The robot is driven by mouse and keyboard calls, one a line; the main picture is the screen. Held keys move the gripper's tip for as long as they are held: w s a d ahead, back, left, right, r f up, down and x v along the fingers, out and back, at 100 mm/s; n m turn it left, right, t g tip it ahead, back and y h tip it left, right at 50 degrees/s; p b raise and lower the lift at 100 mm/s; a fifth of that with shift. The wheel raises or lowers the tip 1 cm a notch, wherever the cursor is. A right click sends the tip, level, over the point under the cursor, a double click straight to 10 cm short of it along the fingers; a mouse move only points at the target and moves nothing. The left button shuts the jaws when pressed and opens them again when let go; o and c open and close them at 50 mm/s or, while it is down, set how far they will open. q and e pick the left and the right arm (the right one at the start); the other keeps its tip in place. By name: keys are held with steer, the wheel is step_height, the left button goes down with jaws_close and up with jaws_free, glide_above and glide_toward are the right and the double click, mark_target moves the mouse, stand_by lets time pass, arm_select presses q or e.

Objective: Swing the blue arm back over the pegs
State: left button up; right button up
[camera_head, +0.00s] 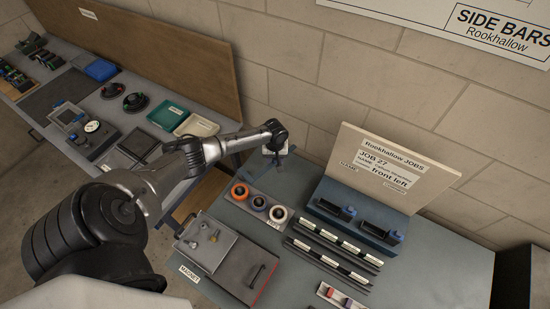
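My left gripper (275,158) points down just behind and above this row, near the bench's back edge. A thin dark bluish bar (262,171) slants down from beside the gripper toward the rolls. It may be the blue arm, but it is too small to be sure. Whether the fingers are open or touch it cannot be told. My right gripper is out of view.
A job board (386,168) stands behind a blue-grey holder (350,226) with two black, blue-ended parts. Labelled dark rails (331,256) lie in front of it. A grey tray (208,240) with small metal parts is front left. Another bench (110,104) stands at left.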

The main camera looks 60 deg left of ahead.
arm_select(q)
jaws_close()
steer(key=shift+d, duration=0.15)
